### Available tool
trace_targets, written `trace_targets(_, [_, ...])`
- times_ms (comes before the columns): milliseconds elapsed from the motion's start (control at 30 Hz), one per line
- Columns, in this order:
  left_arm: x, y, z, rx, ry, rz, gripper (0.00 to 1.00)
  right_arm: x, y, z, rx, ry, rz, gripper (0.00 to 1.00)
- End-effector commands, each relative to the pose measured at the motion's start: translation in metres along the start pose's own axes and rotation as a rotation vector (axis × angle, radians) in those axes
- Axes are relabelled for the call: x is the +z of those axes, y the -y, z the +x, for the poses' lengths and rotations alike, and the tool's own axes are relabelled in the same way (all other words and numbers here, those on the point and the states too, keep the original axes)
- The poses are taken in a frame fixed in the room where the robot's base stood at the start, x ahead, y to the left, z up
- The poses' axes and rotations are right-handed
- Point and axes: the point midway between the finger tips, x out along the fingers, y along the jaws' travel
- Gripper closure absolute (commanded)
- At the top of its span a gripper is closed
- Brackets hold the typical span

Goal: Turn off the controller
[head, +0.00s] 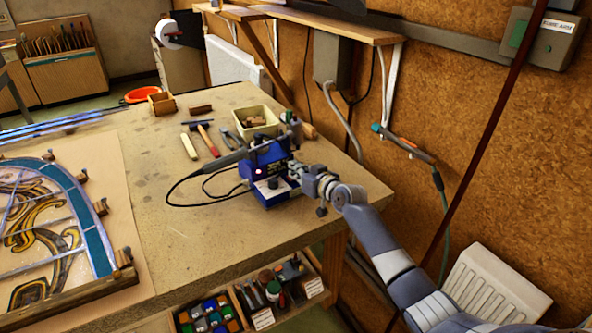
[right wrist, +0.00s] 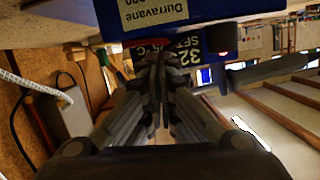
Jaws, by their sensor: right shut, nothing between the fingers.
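The controller (head: 268,172) is a blue box on the right part of the workbench, with a dark knob and a small pinkish light on its front. A black cable runs from it to a dark iron resting across its top. My right gripper (head: 292,170) is at the right side of the controller, shut and empty. In the right wrist view the fingertips (right wrist: 157,62) point at the blue controller (right wrist: 205,15) with white lettering, very close to it. I cannot tell if they touch. The power switch is not clearly visible. My left gripper is not in view.
The workbench (head: 205,235) holds a stained-glass panel (head: 50,225) at left. A hammer (head: 208,140), pliers (head: 231,140) and a cream bin (head: 256,122) lie behind the controller. The bench is clear in front of it. A corkboard wall stands at right.

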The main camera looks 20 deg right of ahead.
Motion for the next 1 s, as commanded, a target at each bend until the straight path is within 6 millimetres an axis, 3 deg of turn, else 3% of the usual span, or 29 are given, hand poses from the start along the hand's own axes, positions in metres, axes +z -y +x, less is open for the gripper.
trace_targets(733, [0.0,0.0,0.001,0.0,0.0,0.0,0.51,0.008,0.003,0.002,0.021,0.002,-0.082,1.0])
trace_targets(867, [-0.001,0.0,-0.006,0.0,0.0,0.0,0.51,-0.001,0.004,0.001,0.021,0.001,-0.082,1.0])
trace_targets(1000, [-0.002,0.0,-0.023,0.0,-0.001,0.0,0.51,-0.023,0.008,-0.001,0.022,-0.003,-0.083,1.0])
